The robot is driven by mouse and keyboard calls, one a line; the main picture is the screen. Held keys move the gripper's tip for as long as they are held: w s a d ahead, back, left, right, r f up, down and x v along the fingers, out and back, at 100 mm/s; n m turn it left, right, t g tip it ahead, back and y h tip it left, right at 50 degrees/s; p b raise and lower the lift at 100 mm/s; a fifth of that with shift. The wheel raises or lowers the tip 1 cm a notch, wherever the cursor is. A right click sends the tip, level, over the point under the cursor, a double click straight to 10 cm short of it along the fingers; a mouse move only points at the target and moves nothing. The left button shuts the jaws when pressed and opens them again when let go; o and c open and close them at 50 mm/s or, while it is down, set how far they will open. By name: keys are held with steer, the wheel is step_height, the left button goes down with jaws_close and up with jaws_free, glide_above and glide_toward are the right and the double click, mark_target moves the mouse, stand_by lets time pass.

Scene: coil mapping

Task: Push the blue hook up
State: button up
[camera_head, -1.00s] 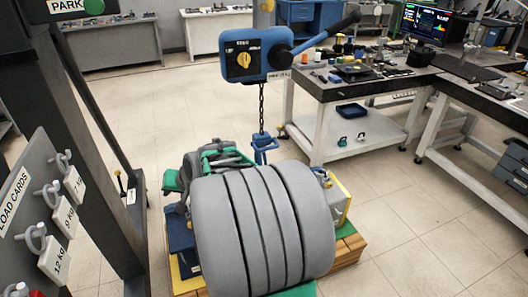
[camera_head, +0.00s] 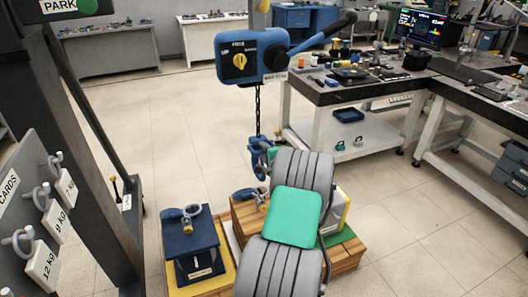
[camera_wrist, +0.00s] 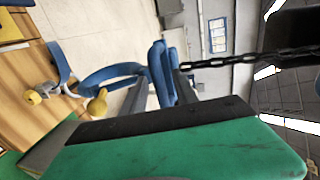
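The blue hook (camera_head: 259,153) hangs on a dark chain below the blue chain hoist (camera_head: 252,55). In the wrist view the hook (camera_wrist: 160,73) is close ahead, with its curved part to the left and the chain running right. My gripper (camera_wrist: 158,94) is at the hook; two grey finger-like bars reach up beside it, behind a green and black part of my own. In the head view my arm hides most of the gripper. I cannot tell whether the fingers touch or grip the hook.
A blue weight (camera_head: 190,246) with a shackle stands on a yellow base at left. A wooden crate (camera_head: 242,215) with a blue and brass shackle is below the hook. Load cards (camera_head: 42,265) hang at far left. A workbench (camera_head: 330,95) stands right; floor between is open.

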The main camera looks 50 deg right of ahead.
steer(key=shift+c, duration=0.4)
jaws_close()
stand_by(1.0)
